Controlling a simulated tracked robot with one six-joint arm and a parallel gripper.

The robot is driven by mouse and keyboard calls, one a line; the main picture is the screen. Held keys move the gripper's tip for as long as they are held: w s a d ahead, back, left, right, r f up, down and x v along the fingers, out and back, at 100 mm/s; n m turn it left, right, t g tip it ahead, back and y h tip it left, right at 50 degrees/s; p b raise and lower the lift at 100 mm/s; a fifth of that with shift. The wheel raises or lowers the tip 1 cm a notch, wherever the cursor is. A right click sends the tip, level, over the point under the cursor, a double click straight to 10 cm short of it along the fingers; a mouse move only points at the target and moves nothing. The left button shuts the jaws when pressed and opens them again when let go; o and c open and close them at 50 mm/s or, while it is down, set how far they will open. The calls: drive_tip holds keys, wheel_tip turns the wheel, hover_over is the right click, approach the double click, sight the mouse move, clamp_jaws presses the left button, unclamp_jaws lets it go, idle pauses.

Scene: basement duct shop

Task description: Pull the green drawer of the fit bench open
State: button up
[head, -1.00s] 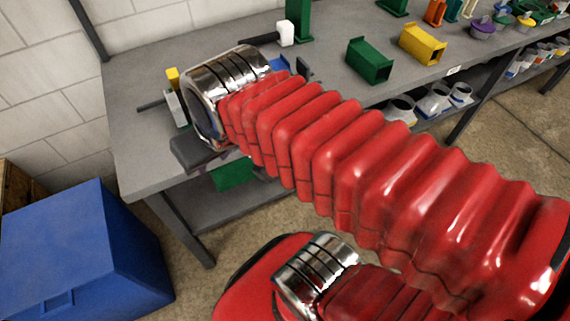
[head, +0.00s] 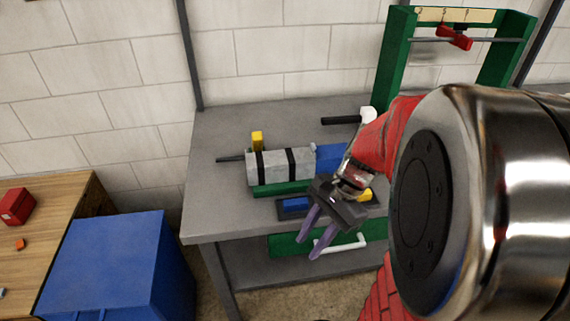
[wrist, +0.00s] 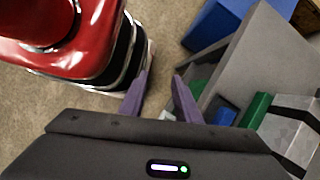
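The green drawer (head: 287,246) sits under the grey bench top in the head view. Its pale bar handle (head: 345,243) is on the front, partly behind my gripper. The drawer looks shut. My gripper (head: 312,244) has two purple fingers, spread apart with nothing between them. They point down in front of the bench edge, just left of the handle, and appear apart from it. In the wrist view my gripper (wrist: 160,78) is also open over the floor. A green patch there, probably the drawer front (wrist: 198,87), lies right of the fingers.
The fit bench (head: 222,205) carries a grey strapped block (head: 280,168) on a green base and a dark tray (head: 283,213) with blue and yellow pieces. A green frame (head: 392,62) stands behind. A blue bin (head: 115,265) and wooden table (head: 62,225) stand left.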

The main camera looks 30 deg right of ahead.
drive_tip(key=d+f+m+t+y, duration=0.1)
drive_tip(key=d+f+m+y, duration=0.35)
drive_tip(key=m, duration=0.35)
drive_tip(key=m+t+h, duration=0.1)
drive_tip(key=m+t, duration=1.4)
drive_tip(key=m, duration=0.9)
approach(342, 247)
drive_tip(key=v, duration=0.4)
drive_tip(key=shift+w+f, duration=0.15)
drive_tip(key=shift+f, duration=0.2)
drive_tip(key=shift+w, duration=0.15)
drive_tip(key=x, duration=1.3)
drive_tip(key=shift+w+a, duration=0.2)
drive_tip(key=shift+a, duration=0.05)
drive_tip(key=shift+c, duration=0.2)
